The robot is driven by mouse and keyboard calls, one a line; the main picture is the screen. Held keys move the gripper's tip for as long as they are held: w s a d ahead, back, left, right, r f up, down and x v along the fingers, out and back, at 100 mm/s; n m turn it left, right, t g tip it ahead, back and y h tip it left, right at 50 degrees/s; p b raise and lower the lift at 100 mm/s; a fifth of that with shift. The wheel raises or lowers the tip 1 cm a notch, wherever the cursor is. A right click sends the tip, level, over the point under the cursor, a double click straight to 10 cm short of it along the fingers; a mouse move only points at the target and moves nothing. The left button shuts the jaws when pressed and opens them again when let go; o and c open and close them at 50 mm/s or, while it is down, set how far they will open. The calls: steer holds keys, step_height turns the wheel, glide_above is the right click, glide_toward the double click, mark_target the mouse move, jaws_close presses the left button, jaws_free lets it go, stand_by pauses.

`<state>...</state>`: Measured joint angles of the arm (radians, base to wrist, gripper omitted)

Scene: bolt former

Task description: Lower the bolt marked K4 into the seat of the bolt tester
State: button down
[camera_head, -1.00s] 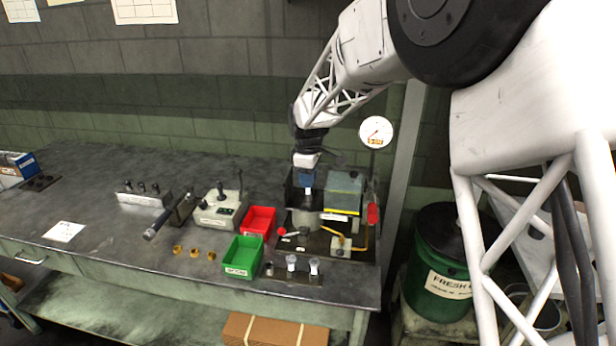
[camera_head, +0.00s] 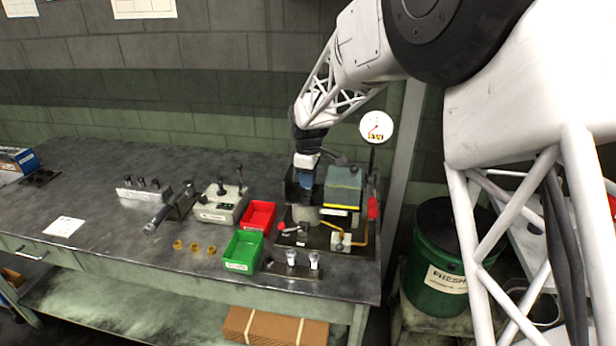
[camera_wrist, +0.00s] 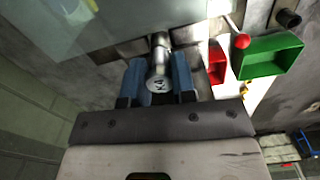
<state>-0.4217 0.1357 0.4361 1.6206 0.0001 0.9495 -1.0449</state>
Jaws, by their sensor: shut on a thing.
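My gripper (camera_wrist: 158,85) has blue fingers shut on a bolt (camera_wrist: 158,66). The bolt's round head carries a dark mark that looks like K4, turned around in the wrist view. Its shank points away from my palm. In the head view my gripper (camera_head: 305,183) points down over the back left of the bolt tester (camera_head: 343,200), close to the grey cylinder (camera_head: 305,216). The seat and the bolt's lower end are hidden, so I cannot tell whether they touch.
A blue-grey block with a yellow side (camera_head: 343,186) stands right of my gripper. A dial gauge (camera_head: 376,128) rises behind.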

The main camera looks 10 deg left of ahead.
steer(key=shift+f, duration=0.7)
steer(key=c, duration=0.8)
jaws_free()
steer(key=shift+c, duration=0.2)
steer(key=shift+r, duration=3.85)
